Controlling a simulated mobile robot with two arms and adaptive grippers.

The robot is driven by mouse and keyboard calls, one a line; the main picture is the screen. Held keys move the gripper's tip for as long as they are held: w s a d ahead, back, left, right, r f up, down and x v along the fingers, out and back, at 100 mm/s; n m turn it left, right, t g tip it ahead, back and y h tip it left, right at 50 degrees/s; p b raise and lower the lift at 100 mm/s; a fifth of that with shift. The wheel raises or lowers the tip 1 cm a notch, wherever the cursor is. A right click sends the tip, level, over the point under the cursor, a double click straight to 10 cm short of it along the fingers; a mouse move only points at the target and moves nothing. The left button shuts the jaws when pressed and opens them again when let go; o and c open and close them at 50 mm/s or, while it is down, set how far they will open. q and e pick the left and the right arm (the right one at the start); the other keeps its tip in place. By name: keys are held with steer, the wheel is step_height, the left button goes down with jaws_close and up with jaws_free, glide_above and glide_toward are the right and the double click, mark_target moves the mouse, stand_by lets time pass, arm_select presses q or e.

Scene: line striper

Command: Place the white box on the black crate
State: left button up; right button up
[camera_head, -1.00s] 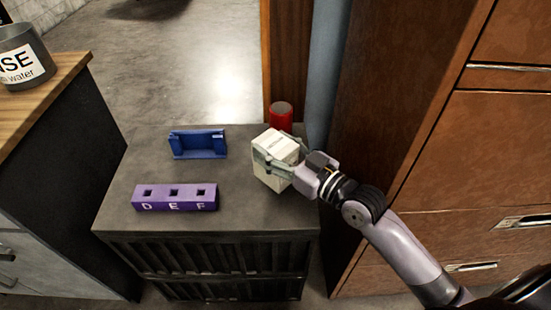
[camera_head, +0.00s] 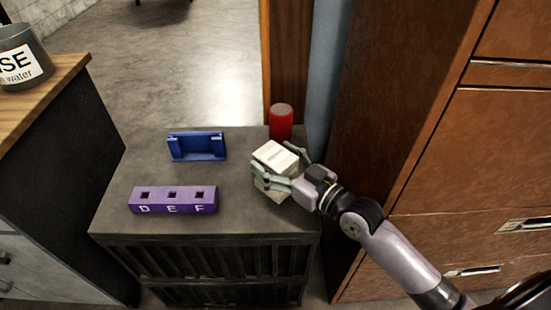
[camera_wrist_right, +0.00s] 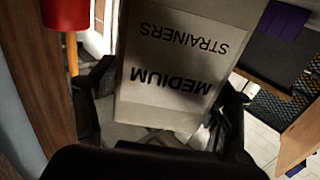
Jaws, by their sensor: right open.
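The white box (camera_head: 275,154) stands on the right part of the black crate's dark top (camera_head: 245,217). In the right wrist view its label (camera_wrist_right: 175,60) reads "MEDIUM STRAINERS" upside down. My right gripper (camera_head: 280,166) is open, with its fingers on either side of the box. In the right wrist view the open fingers (camera_wrist_right: 165,110) flank the box, with a gap beside the left one. The box's underside is hidden, so its contact with the crate top is not clear. My left gripper is not in view.
A red cylinder (camera_head: 281,122) stands just behind the box. A blue holder (camera_head: 197,147) and a purple block marked D E F (camera_head: 174,200) occupy the left of the top. A wooden cabinet (camera_head: 440,140) rises close on the right. A grey can (camera_head: 22,58) stands on the left counter.

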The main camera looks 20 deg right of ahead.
steer(key=shift+r, duration=0.1)
steer(key=shift+s, duration=0.15)
steer(key=v, duration=1.1)
steer(key=shift+s+d+p, duration=0.2)
steer(key=shift+s+p, duration=0.1)
steer(key=shift+p, duration=0.1)
steer(key=shift+r, duration=0.1)
